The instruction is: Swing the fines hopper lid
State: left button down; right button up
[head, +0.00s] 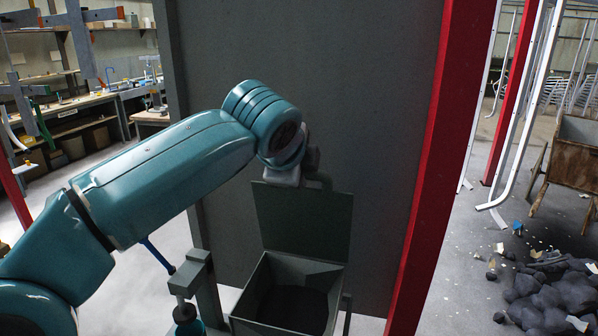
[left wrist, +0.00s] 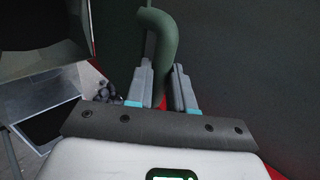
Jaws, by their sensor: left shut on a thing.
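The fines hopper (head: 248,287) is a grey open-topped box at the bottom middle of the head view, its inside dark. Its flat grey lid (head: 305,222) stands raised, roughly upright, at the back of the opening. My left gripper (head: 308,172) is at the lid's top edge, shut on the bent grey-green lid handle (head: 325,181). In the left wrist view, the handle (left wrist: 158,38) rises between the two fingers (left wrist: 164,88) and curves over. The gripper's tips are partly hidden by my wrist in the head view. My right gripper is in neither view.
A dark grey panel (head: 320,80) stands close behind the lid, with a red post (head: 440,160) at its right. A grey bracket (head: 190,275) stands left of the hopper. Dark lumps (head: 550,295) lie on the floor at right. Workbenches (head: 75,115) are at far left.

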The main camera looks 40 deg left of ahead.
pick_arm(q)
jog(key=shift+s+d+f, duration=0.1)
jog(key=shift+d+f, duration=0.05)
jog(key=shift+f, duration=0.25)
jog(key=s+b, duration=0.1)
jog(key=s+d+f+b, duration=0.1)
jog(key=s, duration=0.1)
jog(key=s+d+b, duration=0.1)
jog(key=shift+s+d+f, duration=0.2)
jog(key=shift+s, duration=0.05)
